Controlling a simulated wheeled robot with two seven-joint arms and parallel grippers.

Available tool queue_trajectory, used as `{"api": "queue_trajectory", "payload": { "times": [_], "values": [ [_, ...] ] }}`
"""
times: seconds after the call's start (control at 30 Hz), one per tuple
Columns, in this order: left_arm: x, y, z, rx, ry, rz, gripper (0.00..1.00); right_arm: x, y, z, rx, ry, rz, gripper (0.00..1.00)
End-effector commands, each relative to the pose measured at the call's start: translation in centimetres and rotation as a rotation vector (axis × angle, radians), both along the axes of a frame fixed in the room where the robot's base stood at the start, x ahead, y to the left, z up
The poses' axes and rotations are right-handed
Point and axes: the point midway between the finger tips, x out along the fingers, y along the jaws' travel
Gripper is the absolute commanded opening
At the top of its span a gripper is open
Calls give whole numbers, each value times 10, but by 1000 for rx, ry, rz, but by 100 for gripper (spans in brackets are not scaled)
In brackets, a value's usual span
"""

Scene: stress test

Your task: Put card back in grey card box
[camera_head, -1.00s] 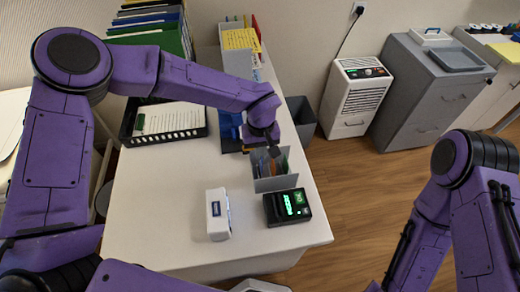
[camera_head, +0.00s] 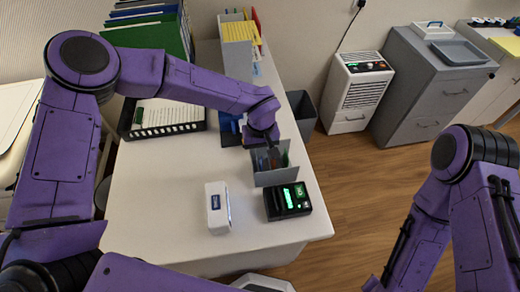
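The grey card box (camera_head: 275,179) stands near the right edge of the white desk, with coloured cards partly showing inside it. My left gripper (camera_head: 272,157) points down at the box's opening, its fingertips at or just inside the rim. Its dark fingers are small and partly hidden by my wrist, so I cannot tell whether they are open or shut. I cannot make out a card between them. My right arm comes in at the lower right, but its gripper is out of view.
A black card reader with a green screen (camera_head: 288,201) stands just in front of the box. A white device (camera_head: 217,207) stands to its left. A black tray with papers (camera_head: 168,119) lies further back. The desk's middle (camera_head: 165,175) is clear.

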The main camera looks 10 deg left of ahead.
Motion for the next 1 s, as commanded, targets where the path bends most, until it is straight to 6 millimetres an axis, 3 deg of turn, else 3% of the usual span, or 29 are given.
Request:
{"api": "queue_trajectory", "payload": {
  "times": [0.53, 0.87, 0.9, 1.0],
  "values": [
    [0, 0, -20, 0, 0, 1, 0, 0, 0, -7, 0, 0, 0, 0],
    [0, 0, -22, 0, 0, 1, 0, 0, 0, -7, 0, 0, 0, 0],
    [0, 0, -21, 0, 0, 1, 5, 0, 0, -7, 0, 0, 0, 0],
    [0, 0, -21, 0, 0, 0, 31, 0, 0, -7, 0, 0, 0, 0]
  ]
}}
